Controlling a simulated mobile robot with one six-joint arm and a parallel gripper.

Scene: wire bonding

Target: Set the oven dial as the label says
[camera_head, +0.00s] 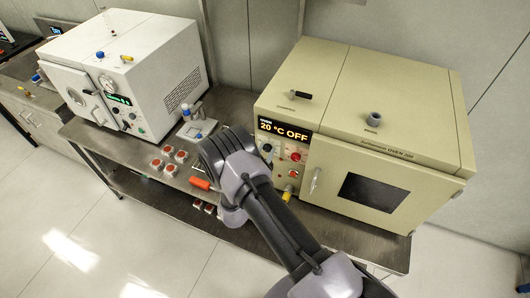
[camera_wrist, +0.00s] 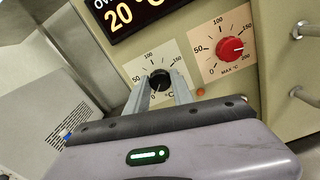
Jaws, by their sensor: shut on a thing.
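The beige oven (camera_head: 387,151) stands at the right of the bench, its door shut. Its display (camera_head: 284,129) reads 20 °C OFF. The black dial (camera_wrist: 160,80) has a white scale plate marked 0, 50, 100, 150 and °C; it also shows in the head view (camera_head: 267,148). My gripper (camera_wrist: 160,86) is shut on the black dial, one finger on each side. The dial's pointer is not clear. To its right is the red dial (camera_wrist: 230,48), marked MAX °C, with its white mark towards 200. No label giving a setting is readable.
A white oven (camera_head: 126,75) stands at the left. Several red-topped pieces (camera_head: 168,151) and an orange-handled tool (camera_head: 200,184) lie on the steel bench between the ovens. A door handle (camera_head: 314,181) juts out right of the dials.

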